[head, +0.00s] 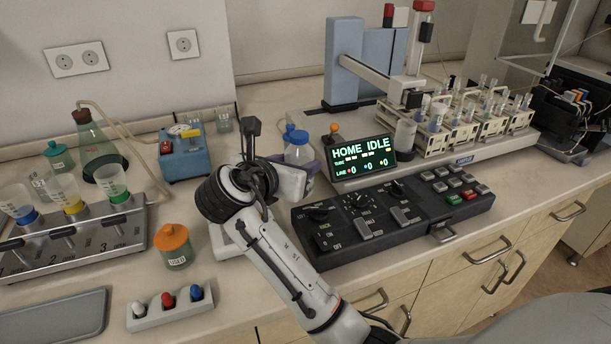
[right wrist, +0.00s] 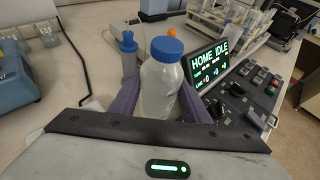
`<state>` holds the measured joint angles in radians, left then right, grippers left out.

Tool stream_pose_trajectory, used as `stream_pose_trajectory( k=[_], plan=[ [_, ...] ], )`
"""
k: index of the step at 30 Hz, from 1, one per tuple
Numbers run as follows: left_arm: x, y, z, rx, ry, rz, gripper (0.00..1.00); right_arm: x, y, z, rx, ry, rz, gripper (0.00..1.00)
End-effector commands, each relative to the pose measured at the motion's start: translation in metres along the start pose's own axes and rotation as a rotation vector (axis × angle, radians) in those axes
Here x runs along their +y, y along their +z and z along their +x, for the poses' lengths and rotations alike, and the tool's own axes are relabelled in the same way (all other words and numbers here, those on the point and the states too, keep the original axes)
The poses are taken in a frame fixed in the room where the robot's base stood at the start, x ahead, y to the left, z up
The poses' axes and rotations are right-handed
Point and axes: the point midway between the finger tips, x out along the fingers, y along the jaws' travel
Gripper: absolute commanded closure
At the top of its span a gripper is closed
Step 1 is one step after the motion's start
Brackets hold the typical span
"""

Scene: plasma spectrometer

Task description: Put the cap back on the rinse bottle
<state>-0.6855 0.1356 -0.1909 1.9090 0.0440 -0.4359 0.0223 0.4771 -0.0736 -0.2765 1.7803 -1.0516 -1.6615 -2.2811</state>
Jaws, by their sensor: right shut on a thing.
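A clear bottle (head: 298,153) with a blue cap (head: 298,137) on its top stands beside the display at the middle of the bench; I take it for the rinse bottle. In the right wrist view the bottle (right wrist: 160,92) is upright between my purple fingers, with the blue cap (right wrist: 167,47) on its neck. My right gripper (right wrist: 160,106) is shut around the bottle's body, below the cap. In the head view my right gripper (head: 306,164) is partly hidden by its own wrist. The bottle's base is hidden. My left gripper is not in view.
A slim blue-topped bottle (right wrist: 128,62) stands just left of the clear bottle. The display (head: 362,158) and black control panel (head: 400,215) are close on the right. A blue pump (head: 185,153), an orange-lidded jar (head: 174,250) and a funnel rack (head: 85,250) stand left.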

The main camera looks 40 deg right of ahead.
Motion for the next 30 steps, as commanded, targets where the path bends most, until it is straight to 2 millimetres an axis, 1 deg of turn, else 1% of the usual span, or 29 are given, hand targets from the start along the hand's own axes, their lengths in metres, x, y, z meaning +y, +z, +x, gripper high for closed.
stream_pose_trajectory(
  k=[1,3,7,18,20,26,28,30],
  plan=[
    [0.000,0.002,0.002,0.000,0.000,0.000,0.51,0.000,-0.011,0.005,-0.001,0.000,-0.004,1.00],
    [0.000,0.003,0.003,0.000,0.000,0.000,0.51,0.000,-0.021,0.009,-0.002,-0.001,-0.002,1.00],
    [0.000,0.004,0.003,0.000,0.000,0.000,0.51,0.000,-0.029,0.013,-0.003,0.001,0.000,1.00],
    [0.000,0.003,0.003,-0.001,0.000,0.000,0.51,0.000,-0.029,0.015,-0.004,0.001,0.001,1.00],
    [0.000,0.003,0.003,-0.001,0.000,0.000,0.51,0.000,-0.026,0.019,-0.004,-0.001,0.001,1.00],
    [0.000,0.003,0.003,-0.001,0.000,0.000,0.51,0.000,-0.013,0.050,-0.005,-0.002,0.002,1.00],
    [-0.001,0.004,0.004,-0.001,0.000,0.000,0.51,0.000,-0.023,0.054,0.000,0.000,-0.003,1.00],
    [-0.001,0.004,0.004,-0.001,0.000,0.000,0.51,0.000,-0.026,0.055,-0.002,0.001,-0.001,1.00]
  ],
)
